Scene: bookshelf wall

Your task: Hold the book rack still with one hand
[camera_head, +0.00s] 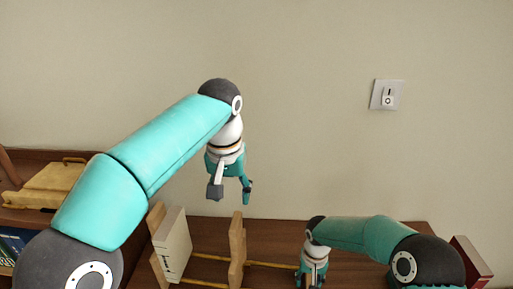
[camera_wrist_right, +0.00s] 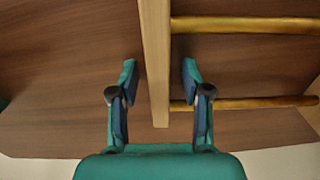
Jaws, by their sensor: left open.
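The book rack (camera_head: 237,250) is wooden, with upright boards and thin rods, and stands on the brown surface. A cream book (camera_head: 173,245) leans at its left end. My left gripper (camera_head: 230,193) is open and empty, above the rack and in front of the wall. My right gripper (camera_head: 312,279) is low at the rack's right end. In the right wrist view my right gripper (camera_wrist_right: 158,72) is open, with its fingers on either side of a rack board (camera_wrist_right: 155,60). Gaps show between the board and both fingers. In the head view this board is hidden by my right arm.
A red book (camera_head: 470,262) stands at the far right, beside my right arm. A yellowish wooden box (camera_head: 48,185) sits on a shelf at the left, with blue books (camera_head: 14,243) below. A switch plate (camera_head: 387,95) is on the bare wall.

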